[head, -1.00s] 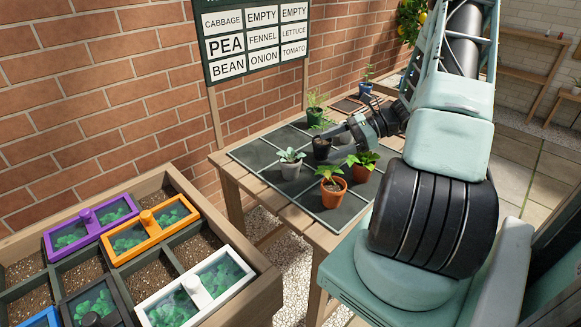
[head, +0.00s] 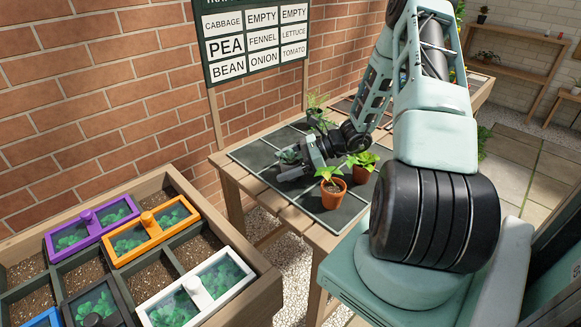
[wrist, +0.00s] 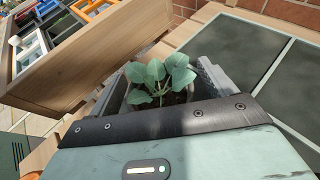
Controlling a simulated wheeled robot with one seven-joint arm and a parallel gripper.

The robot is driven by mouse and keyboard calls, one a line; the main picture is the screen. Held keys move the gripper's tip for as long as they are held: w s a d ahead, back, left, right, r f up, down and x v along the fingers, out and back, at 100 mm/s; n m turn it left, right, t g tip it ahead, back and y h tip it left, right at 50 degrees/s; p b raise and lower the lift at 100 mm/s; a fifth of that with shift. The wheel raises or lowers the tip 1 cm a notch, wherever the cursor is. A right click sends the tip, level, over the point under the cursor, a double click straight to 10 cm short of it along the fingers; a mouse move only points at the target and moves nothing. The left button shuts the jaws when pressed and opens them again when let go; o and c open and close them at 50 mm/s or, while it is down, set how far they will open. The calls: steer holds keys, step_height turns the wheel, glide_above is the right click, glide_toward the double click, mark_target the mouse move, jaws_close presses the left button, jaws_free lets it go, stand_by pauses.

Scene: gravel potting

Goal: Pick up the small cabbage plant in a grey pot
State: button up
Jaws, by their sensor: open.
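The small cabbage plant (head: 289,155) has grey-green leaves, and its grey pot is mostly hidden behind my gripper in the head view. In the wrist view the cabbage plant (wrist: 160,78) stands upright between the two jaws, with its pot partly visible below the leaves. My gripper (head: 291,166) is open, low over the table's near left part, with a jaw on either side of the pot. I cannot tell whether either jaw touches it.
Two terracotta pots with green plants (head: 331,190) (head: 361,168) stand just right of my gripper. Another plant (head: 318,106) stands at the back. The planter box (head: 240,300) with coloured frames is at the left, a gap away from the table (head: 300,222).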

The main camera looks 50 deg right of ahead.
steer(key=shift+w+a+f, duration=0.15)
steer(key=shift+w+a, duration=0.05)
steer(key=shift+a, duration=0.05)
steer(key=c, duration=1.1)
